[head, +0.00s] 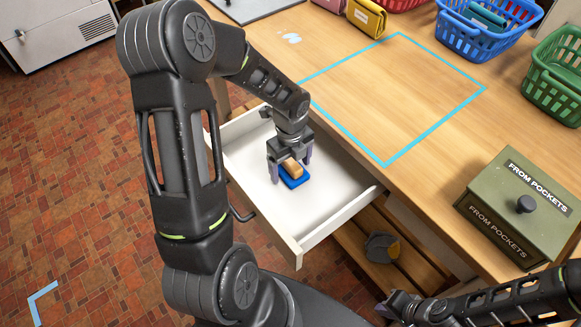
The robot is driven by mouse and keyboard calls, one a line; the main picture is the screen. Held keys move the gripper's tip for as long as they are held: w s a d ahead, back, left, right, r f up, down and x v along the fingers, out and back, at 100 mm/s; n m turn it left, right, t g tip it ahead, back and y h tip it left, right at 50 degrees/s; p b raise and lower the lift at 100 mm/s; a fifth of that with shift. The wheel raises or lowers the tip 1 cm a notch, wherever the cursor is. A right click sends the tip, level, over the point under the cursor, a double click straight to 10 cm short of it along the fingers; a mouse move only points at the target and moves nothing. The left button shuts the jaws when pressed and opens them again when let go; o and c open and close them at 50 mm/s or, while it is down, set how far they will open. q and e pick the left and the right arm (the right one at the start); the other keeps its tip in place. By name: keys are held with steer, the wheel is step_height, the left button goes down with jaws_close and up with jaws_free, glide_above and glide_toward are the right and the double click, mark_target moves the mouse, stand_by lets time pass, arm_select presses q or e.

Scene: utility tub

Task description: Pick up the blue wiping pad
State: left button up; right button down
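The blue wiping pad (295,182), with a tan block-like grip on top, lies in the open white drawer (338,193). My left gripper (291,169) points down over it. Its fingers are apart, one to each side of the tan grip. I cannot tell whether they touch it. The gripper hides the pad's far part. My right gripper (396,304) is at the lower right, away from the drawer and apparently empty; its fingers are too dark and small to read.
The wooden worktop (400,105) has a blue taped outline with clear space inside. A green box (520,207) marked "FROM POCKETS" stands at the right. A blue basket (481,33), a green basket (555,78) and a yellow pouch (366,17) stand at the back. Drawer walls surround my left gripper.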

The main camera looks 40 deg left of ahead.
mark_target(290, 161)
arm_select(q)
steer(key=c, duration=1.4)
step_height(290, 161, up, 10)
steer(key=shift+r, duration=0.1)
stand_by(0.3)
steer(key=o, duration=0.9)
steer(key=c, duration=0.7)
